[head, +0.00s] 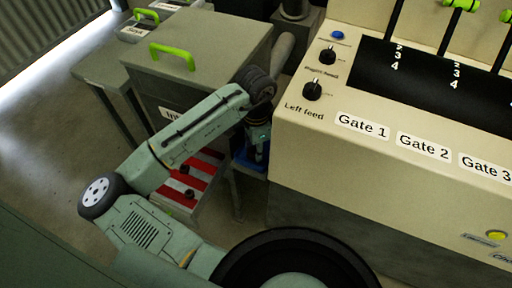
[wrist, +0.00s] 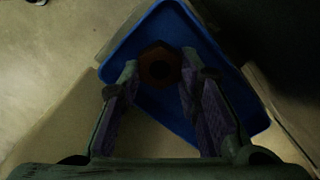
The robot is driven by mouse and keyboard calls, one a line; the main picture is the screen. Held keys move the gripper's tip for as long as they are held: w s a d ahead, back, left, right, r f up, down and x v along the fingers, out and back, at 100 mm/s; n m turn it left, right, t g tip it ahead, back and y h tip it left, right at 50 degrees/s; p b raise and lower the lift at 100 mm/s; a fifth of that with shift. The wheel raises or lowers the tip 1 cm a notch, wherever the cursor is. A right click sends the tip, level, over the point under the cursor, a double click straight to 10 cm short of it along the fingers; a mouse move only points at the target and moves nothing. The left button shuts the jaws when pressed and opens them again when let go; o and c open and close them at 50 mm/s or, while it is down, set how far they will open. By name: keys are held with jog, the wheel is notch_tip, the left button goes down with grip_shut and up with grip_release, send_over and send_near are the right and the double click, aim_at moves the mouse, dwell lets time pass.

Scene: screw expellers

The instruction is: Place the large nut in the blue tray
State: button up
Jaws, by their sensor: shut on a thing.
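The large nut (wrist: 160,66) is a dark brown hexagon with a round hole, seen in the wrist view between the fingertips of my gripper (wrist: 160,82). The fingers are shut on it. The blue tray (wrist: 218,75) lies beneath the nut and fingers, its outline surrounding the nut in this view. How high the nut is above the tray floor is hard to tell. In the head view my gripper (head: 258,150) points down beside the beige machine, and part of the blue tray (head: 243,163) shows behind it. The nut cannot be made out there.
The beige machine (head: 350,165) with knobs and gate levers stands right of the gripper. A grey box with a green handle (head: 215,65) is behind my arm. A red-and-white striped panel (head: 200,180) with dark knobs is left of the tray. Open floor (head: 50,130) lies at the left.

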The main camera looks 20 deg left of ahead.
jog(key=shift+f, duration=0.55)
jog(key=shift+f, duration=0.1)
jog(key=o, duration=1)
notch_tip(320, 180, up, 12)
jog(key=shift+r+b, duration=0.15)
jog(key=shift+b, duration=0.25)
